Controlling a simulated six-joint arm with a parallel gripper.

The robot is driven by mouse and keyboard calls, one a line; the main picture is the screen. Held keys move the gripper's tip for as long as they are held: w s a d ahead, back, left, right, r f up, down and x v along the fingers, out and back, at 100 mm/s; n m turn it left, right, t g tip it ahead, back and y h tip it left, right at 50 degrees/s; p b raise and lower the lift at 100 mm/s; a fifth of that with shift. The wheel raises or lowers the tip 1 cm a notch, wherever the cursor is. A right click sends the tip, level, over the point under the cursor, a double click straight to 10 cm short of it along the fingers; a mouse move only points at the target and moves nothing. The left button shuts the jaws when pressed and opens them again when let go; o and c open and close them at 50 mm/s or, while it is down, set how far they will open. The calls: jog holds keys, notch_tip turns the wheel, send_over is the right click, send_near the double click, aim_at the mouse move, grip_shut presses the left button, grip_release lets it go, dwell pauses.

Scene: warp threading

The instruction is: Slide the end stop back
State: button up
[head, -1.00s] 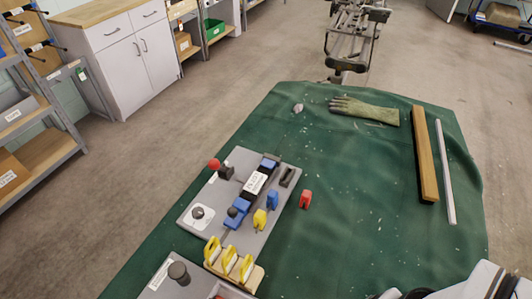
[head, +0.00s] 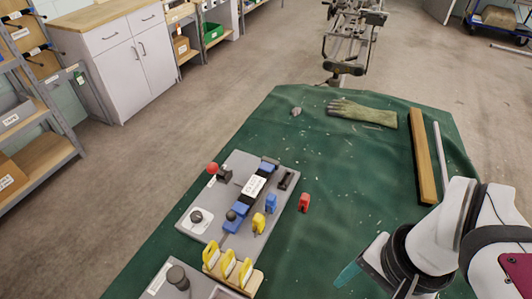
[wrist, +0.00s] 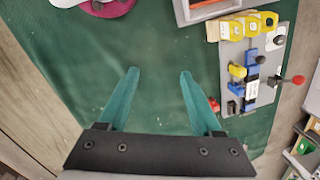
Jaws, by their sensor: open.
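A grey fixture board (head: 212,229) lies on the green cloth. It carries a dark rail with a white-labelled black block (head: 253,186) in its middle. A blue block with a black knob (head: 236,215) sits at the rail's near end, and another blue block (head: 269,163) at its far end. I cannot tell for sure which part is the end stop. My gripper (wrist: 159,73) is open and empty above bare cloth, to the right of the board in the head view, where one teal finger (head: 348,274) shows. The board also shows at upper right in the wrist view (wrist: 266,98).
Yellow (head: 258,223) and blue (head: 271,203) upright pieces stand on the board, a red piece (head: 304,203) beside it. A red-ball lever (head: 213,168) sticks up at its left. Several yellow pieces (head: 228,264) stand in front. A glove (head: 362,113) and wooden bar (head: 422,155) lie farther back.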

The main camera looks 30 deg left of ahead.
jog(key=w+a+r+n, duration=0.1)
jog(key=w+a+n, duration=0.1)
jog(key=w+a, duration=0.45)
jog(key=n+h, duration=0.2)
jog(key=n, duration=0.2)
send_over(231, 213)
notch_tip(231, 213, down, 6)
notch_tip(231, 213, down, 15)
jog(key=shift+r, duration=0.1)
jog(key=shift+f, duration=0.45)
grip_shut()
